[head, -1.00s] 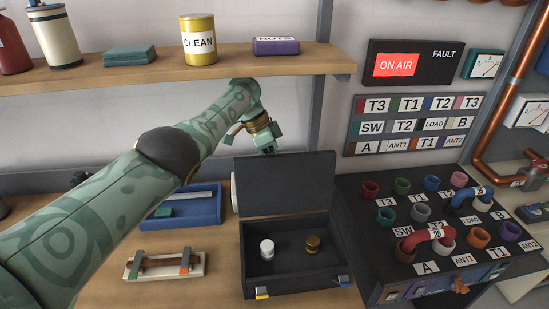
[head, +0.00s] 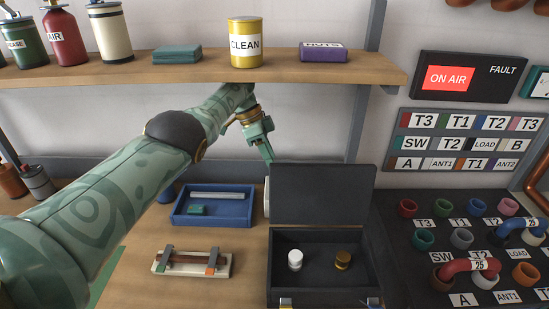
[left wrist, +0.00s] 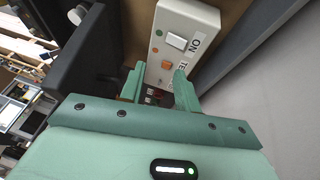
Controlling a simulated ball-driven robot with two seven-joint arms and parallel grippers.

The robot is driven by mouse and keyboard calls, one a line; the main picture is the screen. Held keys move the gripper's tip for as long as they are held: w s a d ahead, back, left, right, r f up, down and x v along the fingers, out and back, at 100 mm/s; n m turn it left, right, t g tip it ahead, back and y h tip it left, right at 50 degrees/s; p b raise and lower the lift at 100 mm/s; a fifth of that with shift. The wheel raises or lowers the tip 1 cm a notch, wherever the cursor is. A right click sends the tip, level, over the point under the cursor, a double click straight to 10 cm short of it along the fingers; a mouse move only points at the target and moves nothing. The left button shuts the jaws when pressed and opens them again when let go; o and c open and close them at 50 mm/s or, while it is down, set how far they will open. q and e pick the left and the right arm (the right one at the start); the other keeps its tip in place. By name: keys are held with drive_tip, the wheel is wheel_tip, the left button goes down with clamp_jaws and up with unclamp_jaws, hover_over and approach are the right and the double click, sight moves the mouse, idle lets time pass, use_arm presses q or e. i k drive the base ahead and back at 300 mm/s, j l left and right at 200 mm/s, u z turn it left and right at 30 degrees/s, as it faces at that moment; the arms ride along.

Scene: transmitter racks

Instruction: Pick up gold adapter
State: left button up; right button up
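The gold adapter (head: 343,260) stands inside the open black case (head: 320,282), on the right of its floor. A white adapter (head: 295,260) stands to its left in the same case. My left gripper (head: 267,153) is raised behind the case, by the top left corner of its upright lid (head: 322,195), well away from the gold adapter. In the left wrist view its two green fingers (left wrist: 158,80) are apart with nothing held between them. The adapters cannot be made out in that view. My right gripper is not seen.
A white switch box (left wrist: 178,48) stands beyond the left fingers. A blue tray (head: 182,217) and a small fixture (head: 165,268) lie left of the case. A shelf (head: 300,72) runs above my left arm. A socket panel (head: 420,268) stands at right.

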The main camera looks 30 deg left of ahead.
sight(342, 258)
drive_tip(key=k, duration=2)
